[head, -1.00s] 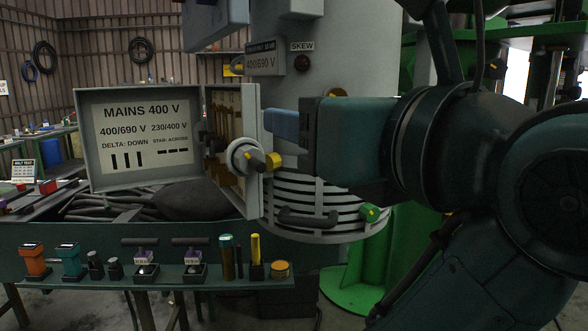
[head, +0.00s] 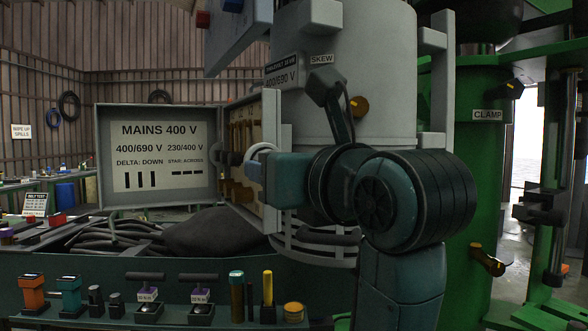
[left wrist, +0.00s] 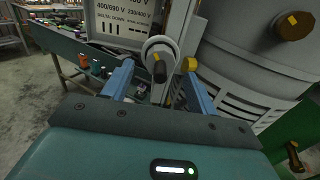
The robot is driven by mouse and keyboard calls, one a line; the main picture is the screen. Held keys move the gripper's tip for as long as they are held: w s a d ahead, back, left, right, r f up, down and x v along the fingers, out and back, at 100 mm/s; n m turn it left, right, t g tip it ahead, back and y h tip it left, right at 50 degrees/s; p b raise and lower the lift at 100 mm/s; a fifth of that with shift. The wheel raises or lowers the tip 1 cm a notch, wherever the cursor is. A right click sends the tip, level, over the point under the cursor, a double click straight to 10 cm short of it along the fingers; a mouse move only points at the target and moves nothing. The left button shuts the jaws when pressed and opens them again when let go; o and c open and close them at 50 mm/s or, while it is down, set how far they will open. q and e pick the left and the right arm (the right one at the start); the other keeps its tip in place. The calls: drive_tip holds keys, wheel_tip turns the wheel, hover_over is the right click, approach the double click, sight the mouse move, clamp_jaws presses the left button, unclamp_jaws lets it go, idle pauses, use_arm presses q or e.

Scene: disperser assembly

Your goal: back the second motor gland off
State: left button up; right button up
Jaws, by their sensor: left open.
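The motor's terminal box (head: 270,120) stands open on the side of the grey motor body (head: 385,60). A pale round fitting (head: 259,153) sticks out of its side. I cannot tell which is the second gland. My left gripper (head: 262,172) is at the fitting and hides its lower part. Its blue fingers are apart, with the black piece between or just beyond the tips (left wrist: 158,82). My right gripper is not in view.
The open lid (head: 155,150) with the mains label stands to the left. Dark cables (head: 120,235) lie below it. A bench edge (head: 70,312) carries several small tools and parts. A green clamp column (head: 485,180) stands at the right.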

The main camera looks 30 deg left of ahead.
use_arm(q)
drive_tip(key=shift+x, duration=1.35)
drive_tip(key=shift+c, duration=0.2)
drive_tip(key=c, duration=0.9)
